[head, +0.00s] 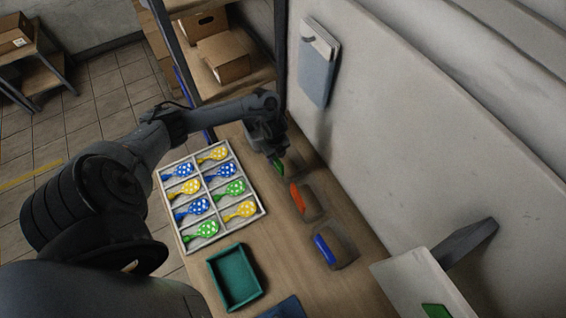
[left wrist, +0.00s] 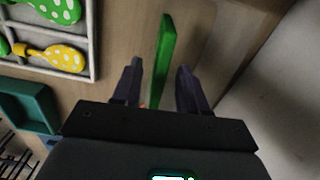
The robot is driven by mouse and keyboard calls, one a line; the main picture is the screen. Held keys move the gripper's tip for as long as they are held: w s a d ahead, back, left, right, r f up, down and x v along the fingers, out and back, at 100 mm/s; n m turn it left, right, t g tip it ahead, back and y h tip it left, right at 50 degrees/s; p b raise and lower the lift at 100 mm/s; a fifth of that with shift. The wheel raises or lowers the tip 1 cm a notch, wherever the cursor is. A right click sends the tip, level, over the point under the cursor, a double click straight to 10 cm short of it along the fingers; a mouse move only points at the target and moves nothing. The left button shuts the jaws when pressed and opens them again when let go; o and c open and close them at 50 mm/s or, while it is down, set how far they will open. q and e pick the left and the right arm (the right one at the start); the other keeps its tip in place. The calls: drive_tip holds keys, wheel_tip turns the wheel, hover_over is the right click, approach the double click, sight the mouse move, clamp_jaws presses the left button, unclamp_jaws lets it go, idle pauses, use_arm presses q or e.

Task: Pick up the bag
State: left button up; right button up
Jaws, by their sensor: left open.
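Three dark, see-through-looking bags with coloured top strips lie in a row on the wooden table: one with a green strip (head: 278,168), one with an orange strip (head: 298,197) and one with a blue strip (head: 323,249). My left gripper (head: 268,149) is open, just above the green-strip bag. In the left wrist view the green strip (left wrist: 165,55) stands between and beyond the two open fingers (left wrist: 158,78), and nothing is clamped. The green-strip bag's body is hard to make out. My right gripper is out of view.
An empty teal tray (head: 259,290) is nearer. A wall (head: 400,130) with a hanging grey-blue board (head: 316,75) bounds the right. Cardboard boxes (head: 222,58) sit on a shelf behind.

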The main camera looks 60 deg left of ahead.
sight(275, 161)
use_arm(q)
drive_tip(key=shift+a+f, duration=0.15)
drive_tip(key=shift+f, duration=1.1)
drive_tip(key=shift+a+f, duration=0.1)
drive_tip(key=shift+f, duration=1.15)
drive_tip(key=shift+c, duration=0.4)
clamp_jaws()
